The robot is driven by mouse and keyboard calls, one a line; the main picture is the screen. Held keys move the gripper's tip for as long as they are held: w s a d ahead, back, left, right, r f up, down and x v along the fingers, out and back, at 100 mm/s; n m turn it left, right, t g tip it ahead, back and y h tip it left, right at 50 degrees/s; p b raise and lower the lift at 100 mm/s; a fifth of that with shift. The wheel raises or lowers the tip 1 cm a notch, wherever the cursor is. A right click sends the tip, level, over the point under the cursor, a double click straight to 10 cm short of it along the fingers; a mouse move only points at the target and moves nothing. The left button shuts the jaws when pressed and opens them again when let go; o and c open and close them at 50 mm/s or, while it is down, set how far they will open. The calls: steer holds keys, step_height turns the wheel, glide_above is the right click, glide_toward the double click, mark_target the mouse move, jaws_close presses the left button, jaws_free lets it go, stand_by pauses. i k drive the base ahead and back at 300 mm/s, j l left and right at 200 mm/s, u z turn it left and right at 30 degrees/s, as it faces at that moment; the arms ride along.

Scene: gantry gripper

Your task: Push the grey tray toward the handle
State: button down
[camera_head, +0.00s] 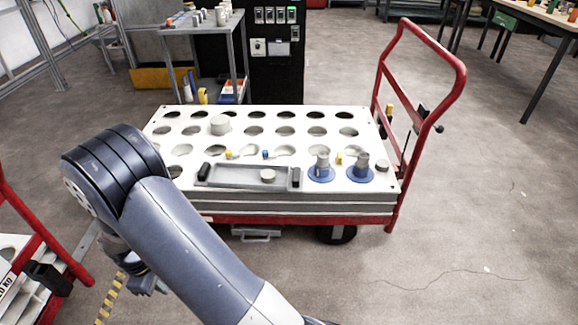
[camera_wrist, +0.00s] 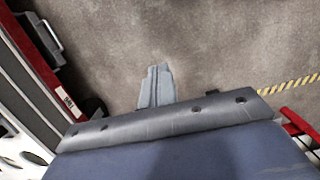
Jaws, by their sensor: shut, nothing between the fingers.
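The grey tray (camera_head: 238,176) lies on the white perforated top of a red cart (camera_head: 285,135), near its front edge. It has black grips at both ends, and a small round grey piece (camera_head: 268,175) sits in its right part. The red handle (camera_head: 460,75) rises at the cart's right end, well apart from the tray. My gripper (camera_head: 150,284) is low at the left, in front of the cart and off the tray, partly hidden by my arm. In the wrist view my gripper's fingers (camera_wrist: 156,86) are together and empty above the floor.
Two blue-based grey parts (camera_head: 321,168) stand right of the tray, between it and the handle. A grey round part (camera_head: 220,125) and small yellow and blue pieces are behind it. Another red cart (camera_head: 50,235) stands at the left. The floor at right is clear.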

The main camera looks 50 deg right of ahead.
mark_target(222, 175)
steer(key=i+l+z, duration=0.5)
steer(key=l, duration=0.25)
steer(key=i+l+z, duration=0.5)
steer(key=l, duration=0.15)
